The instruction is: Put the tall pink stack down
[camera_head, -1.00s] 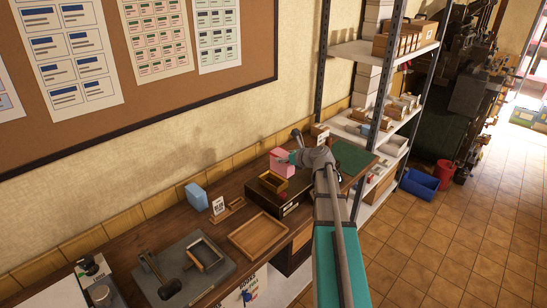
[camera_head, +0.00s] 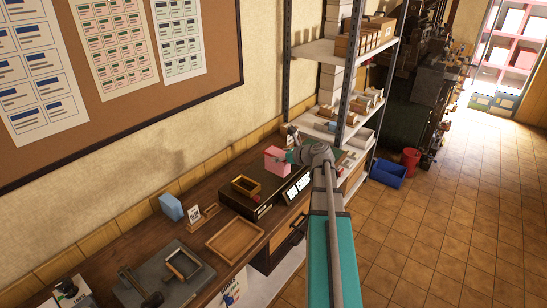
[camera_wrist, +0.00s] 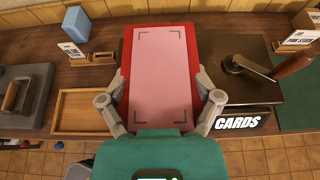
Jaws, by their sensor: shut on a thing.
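The tall pink stack (camera_head: 275,160) is a pink block above the bench in the head view. In the wrist view its pink top (camera_wrist: 160,75) has dark corner marks, with a red surface (camera_wrist: 190,45) showing around its edges. My gripper (camera_head: 288,159) is shut on the stack, one finger at each long side in the wrist view.
A wooden tray (camera_head: 235,239), a blue block (camera_head: 171,207) and a small sign (camera_head: 195,216) lie farther left. A lever with a brown handle (camera_wrist: 292,66) and a green mat (camera_wrist: 300,105) are at right.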

